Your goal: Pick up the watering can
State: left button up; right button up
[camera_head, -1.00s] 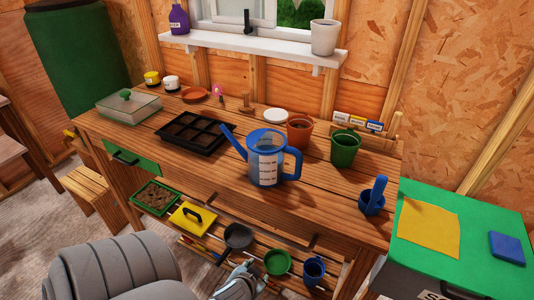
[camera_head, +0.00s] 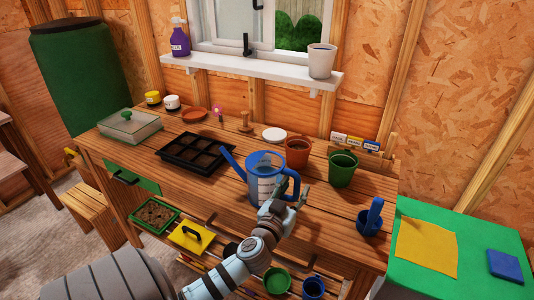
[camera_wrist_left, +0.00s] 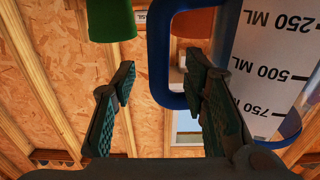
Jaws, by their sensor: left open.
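The blue watering can (camera_head: 262,188) stands upright on the wooden workbench, spout to the left and handle to the right. It has a pale band with a milliliter scale. My left gripper (camera_head: 291,192) is open at the can's handle side and hides part of the can and handle. In the left wrist view, my open fingers (camera_wrist_left: 161,82) stand apart, with the blue handle (camera_wrist_left: 158,50) showing between them, nearer the right finger. The scale band (camera_wrist_left: 268,65) is beyond the right finger. I cannot tell whether they touch. My right gripper is out of view.
A terracotta pot (camera_head: 297,152) and a green pot (camera_head: 342,170) stand behind and right of the can. A black seed tray (camera_head: 171,157) lies left. A small blue container (camera_head: 370,219) sits at the right front. The bench between can and container is fairly clear.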

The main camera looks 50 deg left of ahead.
pick_arm(q)
jog(key=shift+x, duration=1.15)
jog(key=shift+s, duration=0.1)
grip_shut()
jog(key=shift+r, duration=0.1)
